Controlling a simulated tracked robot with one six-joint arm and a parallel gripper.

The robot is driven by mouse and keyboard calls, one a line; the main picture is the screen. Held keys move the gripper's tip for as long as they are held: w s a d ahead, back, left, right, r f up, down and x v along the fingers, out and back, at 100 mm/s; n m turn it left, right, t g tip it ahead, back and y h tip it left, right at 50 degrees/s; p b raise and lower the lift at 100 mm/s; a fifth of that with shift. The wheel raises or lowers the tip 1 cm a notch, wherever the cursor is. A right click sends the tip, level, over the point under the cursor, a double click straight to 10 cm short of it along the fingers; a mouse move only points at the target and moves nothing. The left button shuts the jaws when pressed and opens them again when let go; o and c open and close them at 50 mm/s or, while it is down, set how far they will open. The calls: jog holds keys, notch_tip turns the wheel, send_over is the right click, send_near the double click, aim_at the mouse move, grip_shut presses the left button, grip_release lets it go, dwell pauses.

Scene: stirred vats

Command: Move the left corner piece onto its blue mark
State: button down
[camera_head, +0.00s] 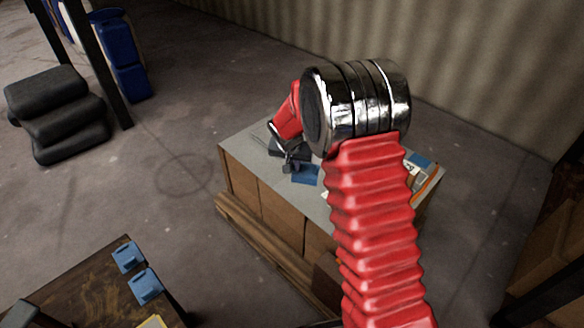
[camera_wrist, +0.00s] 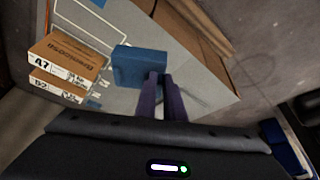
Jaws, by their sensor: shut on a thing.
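My gripper (camera_head: 289,167) is over the grey-topped bench (camera_head: 250,150), near its left end. In the wrist view its two dark fingers (camera_wrist: 160,75) are close together, shut at the near right edge of a blue block-like piece (camera_wrist: 138,66). I take this to be the left corner piece. In the head view the blue (camera_head: 306,175) shows just right of the fingers, at or close above the bench top. How far it is above the surface I cannot tell. I cannot make out a separate blue mark under it.
Cardboard boxes (camera_wrist: 68,60) stand on the bench, left in the wrist view. Another blue patch (camera_head: 421,160) shows at the bench's right end, partly behind my arm. Two light blue pieces (camera_head: 128,257) lie on a brown table (camera_head: 85,285) at lower left. Black sacks (camera_head: 58,115) lie on the floor.

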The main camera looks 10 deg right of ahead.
jog(key=s+r+n+y, duration=0.1)
jog(key=s+r+n, duration=0.3)
jog(key=s+r, duration=0.4)
jog(key=s, duration=0.3)
jog(key=shift+s+d+r+n+y, duration=0.25)
jog(key=shift+d+r+n+y, duration=0.05)
jog(key=shift+d+n+y, duration=0.1)
jog(key=shift+s, duration=0.15)
